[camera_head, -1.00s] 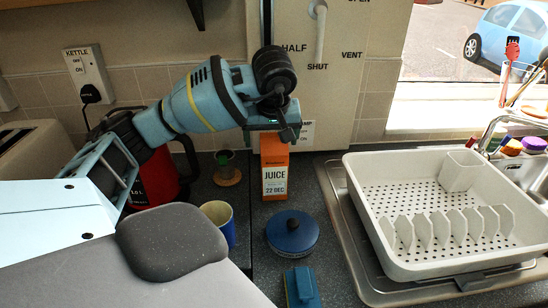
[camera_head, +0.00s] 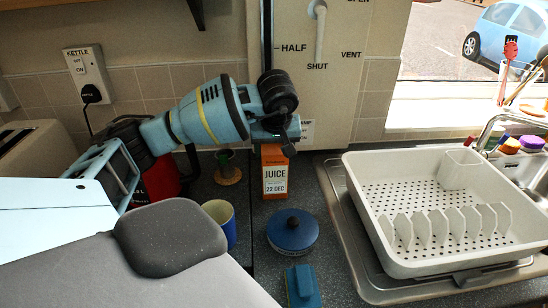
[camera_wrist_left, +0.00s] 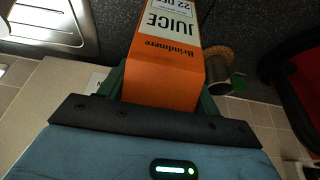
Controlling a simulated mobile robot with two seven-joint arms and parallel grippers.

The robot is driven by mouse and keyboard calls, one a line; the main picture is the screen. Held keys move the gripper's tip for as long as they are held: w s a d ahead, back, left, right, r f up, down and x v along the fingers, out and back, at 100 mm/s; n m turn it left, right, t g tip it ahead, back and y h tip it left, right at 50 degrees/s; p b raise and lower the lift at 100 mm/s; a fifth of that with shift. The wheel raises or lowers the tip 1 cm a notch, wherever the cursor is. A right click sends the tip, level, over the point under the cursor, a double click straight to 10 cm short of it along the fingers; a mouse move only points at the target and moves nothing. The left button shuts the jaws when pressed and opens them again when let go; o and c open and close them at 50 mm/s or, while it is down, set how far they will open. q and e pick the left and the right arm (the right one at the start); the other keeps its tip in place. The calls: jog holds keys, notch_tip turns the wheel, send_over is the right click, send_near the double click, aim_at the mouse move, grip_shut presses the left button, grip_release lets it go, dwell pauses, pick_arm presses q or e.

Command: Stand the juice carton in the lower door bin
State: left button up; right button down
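The orange and white juice carton (camera_head: 275,175) stands upright on the dark worktop. My left gripper (camera_head: 279,140) is over its top, pointing down. In the left wrist view the carton (camera_wrist_left: 165,70) is between the two green fingers, one at each side. I see no clear gap, but cannot tell whether the fingers press on it. The carton's top is partly hidden by the gripper. My right gripper is not in view. No door bin shows in either view.
A red kettle (camera_head: 160,182) is behind my arm. A white dish rack (camera_head: 405,262) fills the right.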

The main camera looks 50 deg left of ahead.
pick_arm(q)
jog(key=shift+r, duration=0.1)
grip_shut()
notch_tip(320, 180, up, 10)
dwell(0.7)
